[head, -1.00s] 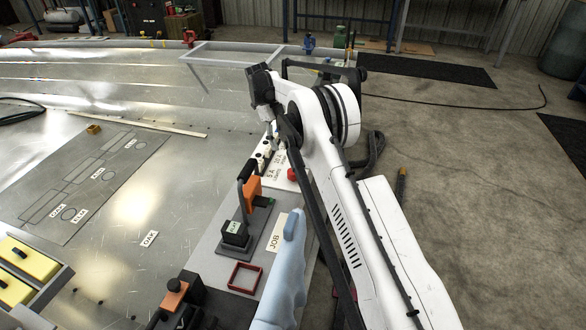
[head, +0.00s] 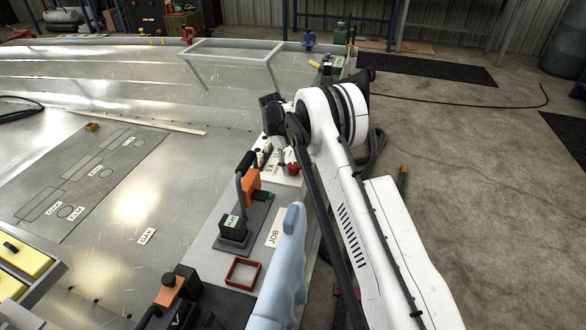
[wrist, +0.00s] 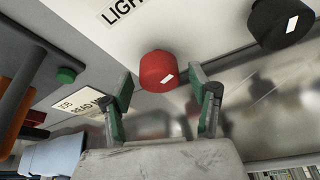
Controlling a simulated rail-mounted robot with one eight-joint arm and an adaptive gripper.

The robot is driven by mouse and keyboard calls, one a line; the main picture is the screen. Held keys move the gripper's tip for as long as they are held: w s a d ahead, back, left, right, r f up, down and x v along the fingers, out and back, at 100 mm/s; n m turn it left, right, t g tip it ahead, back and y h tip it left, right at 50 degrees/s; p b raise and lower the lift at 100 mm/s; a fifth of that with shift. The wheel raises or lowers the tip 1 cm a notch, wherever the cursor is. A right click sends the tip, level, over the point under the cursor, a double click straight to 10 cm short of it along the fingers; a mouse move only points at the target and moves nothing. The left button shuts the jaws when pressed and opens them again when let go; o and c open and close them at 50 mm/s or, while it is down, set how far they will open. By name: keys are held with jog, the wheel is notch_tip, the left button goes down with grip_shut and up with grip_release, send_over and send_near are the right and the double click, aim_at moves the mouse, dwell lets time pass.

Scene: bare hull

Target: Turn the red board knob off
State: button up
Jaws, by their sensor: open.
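The red board knob (wrist: 158,71) sits on the pale board in the wrist view, a round red knob with a small white mark on its face. It also shows in the head view (head: 293,168), beside my arm. My gripper (wrist: 160,98) is open in the wrist view. Its two green-padded fingers stand to either side of the knob's lower part, with a gap on each side. I cannot tell how far the fingertips are from the board. In the head view the fingers are hidden behind my arm.
A black knob (wrist: 280,20) with a white mark sits right of the red one. A green button (wrist: 67,75) is at left. In the head view, a handled fixture (head: 236,226) and a red square frame (head: 243,273) lie nearer. A grey floor opens at right.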

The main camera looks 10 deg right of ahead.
jog(key=shift+f, duration=0.2)
jog(key=c, duration=1.1)
jog(key=shift+c, duration=0.2)
jog(key=shift+n, duration=0.4)
jog(key=n+t, duration=0.1)
jog(key=n, duration=0.1)
jog(key=n+t+h, duration=0.1)
jog(key=n, duration=0.2)
jog(key=shift+s+n+h, duration=0.1)
jog(key=shift+n+h, duration=0.2)
jog(key=n+t, duration=0.1)
jog(key=n, duration=0.2)
jog(key=n+t, duration=0.1)
jog(key=n, duration=0.2)
jog(key=shift+n+t, duration=0.4)
